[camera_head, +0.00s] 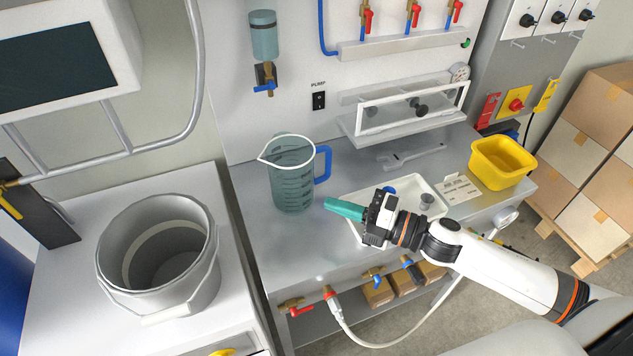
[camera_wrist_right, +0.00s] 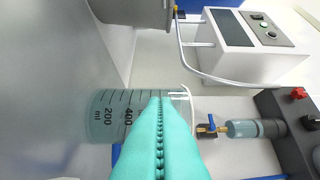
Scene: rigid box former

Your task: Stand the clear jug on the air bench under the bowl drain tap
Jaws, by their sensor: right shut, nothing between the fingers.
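The clear jug (camera_head: 291,188), with a blue handle (camera_head: 323,165) on its right, stands upright on the grey air bench (camera_head: 262,228). It is below and slightly right of the brass bowl drain tap (camera_head: 264,80) with a blue lever, which hangs on the wall under a clear bowl (camera_head: 263,36). My right gripper (camera_head: 328,203) is shut and empty, its teal fingers just right of the jug. In the right wrist view, the fingers (camera_wrist_right: 160,105) cover part of the jug (camera_wrist_right: 104,108); whether they touch it cannot be told. My left gripper is out of view.
A white tray (camera_head: 352,191) lies partly under my right gripper. A yellow tub (camera_head: 502,163) stands at the bench's right end, and a wrench (camera_head: 410,158) lies behind the tray. A grey bucket (camera_head: 205,275) stands left. Valves line the bench front. The bench left of the tray's front is clear.

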